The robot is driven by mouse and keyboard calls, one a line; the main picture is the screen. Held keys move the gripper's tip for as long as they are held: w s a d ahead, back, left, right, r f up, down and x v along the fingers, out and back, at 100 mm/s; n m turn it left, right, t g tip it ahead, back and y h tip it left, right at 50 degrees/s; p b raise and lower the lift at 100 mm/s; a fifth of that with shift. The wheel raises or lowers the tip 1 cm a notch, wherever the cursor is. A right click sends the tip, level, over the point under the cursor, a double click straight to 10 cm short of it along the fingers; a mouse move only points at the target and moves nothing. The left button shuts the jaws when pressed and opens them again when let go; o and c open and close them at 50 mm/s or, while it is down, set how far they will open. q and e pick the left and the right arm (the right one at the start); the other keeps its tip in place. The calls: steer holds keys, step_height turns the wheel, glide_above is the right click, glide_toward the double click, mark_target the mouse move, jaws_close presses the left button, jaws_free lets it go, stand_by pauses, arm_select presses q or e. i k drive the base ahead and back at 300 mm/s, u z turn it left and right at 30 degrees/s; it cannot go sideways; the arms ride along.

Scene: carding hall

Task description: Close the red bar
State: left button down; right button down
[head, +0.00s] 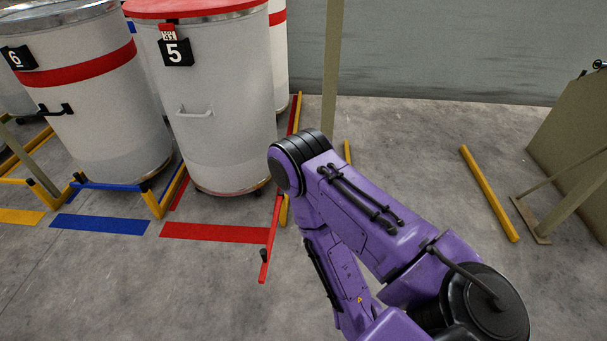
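The red bar (270,238) is low over the floor, right of the red floor stripe (215,232). It runs from beside the yellow rail at the right of drum 5 (225,120) toward me, standing open rather than across the front of the drum. A small black knob or handle (263,255) is near its near end. My purple right arm comes in from the lower right, bent, with its elbow just right of the bar. Neither of my grippers is in view.
Drum 6 (95,115) stands left, with a blue bar (110,186) across its front and a blue floor stripe (100,223). A yellow floor rail (489,193) and an olive panel (572,150) are at right. The floor in front of the drums is clear.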

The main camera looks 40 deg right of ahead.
mark_target(264, 253)
steer(key=z, duration=0.7)
steer(key=k, duration=0.4)
steer(key=z, duration=1.2)
steer(key=i, duration=0.7)
steer(key=u, duration=0.55)
steer(key=i, duration=0.45)
steer(key=u, duration=0.6)
